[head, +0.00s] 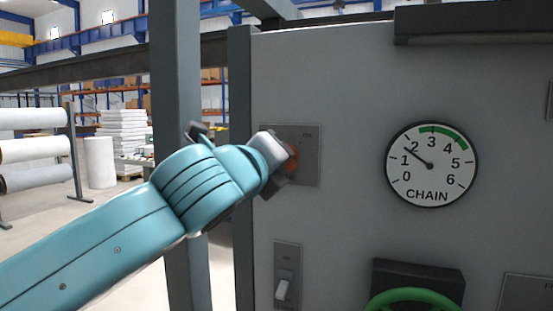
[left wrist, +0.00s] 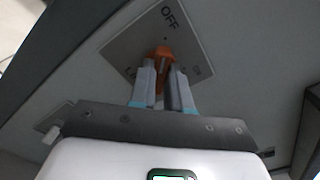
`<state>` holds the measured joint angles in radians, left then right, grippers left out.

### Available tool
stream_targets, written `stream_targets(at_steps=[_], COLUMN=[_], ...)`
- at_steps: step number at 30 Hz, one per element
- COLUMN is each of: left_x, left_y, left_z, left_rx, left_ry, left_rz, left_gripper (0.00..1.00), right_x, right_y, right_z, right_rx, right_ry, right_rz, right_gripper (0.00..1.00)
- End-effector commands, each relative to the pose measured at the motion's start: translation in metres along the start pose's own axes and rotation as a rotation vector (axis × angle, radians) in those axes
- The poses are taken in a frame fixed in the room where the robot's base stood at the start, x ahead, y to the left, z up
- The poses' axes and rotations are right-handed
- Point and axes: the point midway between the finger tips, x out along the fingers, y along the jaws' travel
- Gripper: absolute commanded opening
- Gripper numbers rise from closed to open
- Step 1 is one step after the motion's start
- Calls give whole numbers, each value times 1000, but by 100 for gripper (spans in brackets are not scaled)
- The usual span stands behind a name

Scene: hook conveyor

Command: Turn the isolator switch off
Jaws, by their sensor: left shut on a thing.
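The isolator switch has a square grey plate (head: 309,170) on the panel, with an orange-red rotary knob (head: 291,157) at its middle. In the left wrist view the knob (left wrist: 163,54) sits between my left gripper's fingertips, and the plate (left wrist: 126,50) carries the word OFF at its top. My left gripper (head: 277,160) is shut on the knob, its fingers on either side. In the head view the gripper hides part of the plate and knob. The knob's exact pointing direction is hard to tell. My right gripper is not in view.
A round CHAIN gauge (head: 431,165) is to the right, its needle between 1 and 2. A toggle switch (head: 282,289) is below the isolator, and a green handwheel (head: 412,297) is at the lower right. A grey post (head: 176,90) stands left of the panel.

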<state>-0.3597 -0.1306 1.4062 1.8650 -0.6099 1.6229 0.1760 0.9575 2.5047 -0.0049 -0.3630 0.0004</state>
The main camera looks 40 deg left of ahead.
Motion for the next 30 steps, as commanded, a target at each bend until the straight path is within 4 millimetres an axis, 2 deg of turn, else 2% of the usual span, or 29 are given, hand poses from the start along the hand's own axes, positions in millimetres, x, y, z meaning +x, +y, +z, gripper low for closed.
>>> stream_targets(at_steps=[6,7,9,20,23,30], left_x=[-1,-1,-1,-6,-20,-82], left_y=[-2,-2,-1,0,0,-1], left_z=[3,3,2,1,0,-1], left_rx=[-5,-5,-4,-2,-3,-5], left_ry=[-4,-4,-4,-2,-1,2], left_rz=[-5,-5,-5,-4,-6,-13], left_gripper=[0,24,43,43,43,43], right_x=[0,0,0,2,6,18], right_y=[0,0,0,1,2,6], right_z=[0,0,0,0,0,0], right_rx=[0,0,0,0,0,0], right_ry=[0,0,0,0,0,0], right_rz=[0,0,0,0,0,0], right_gripper=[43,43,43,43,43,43])
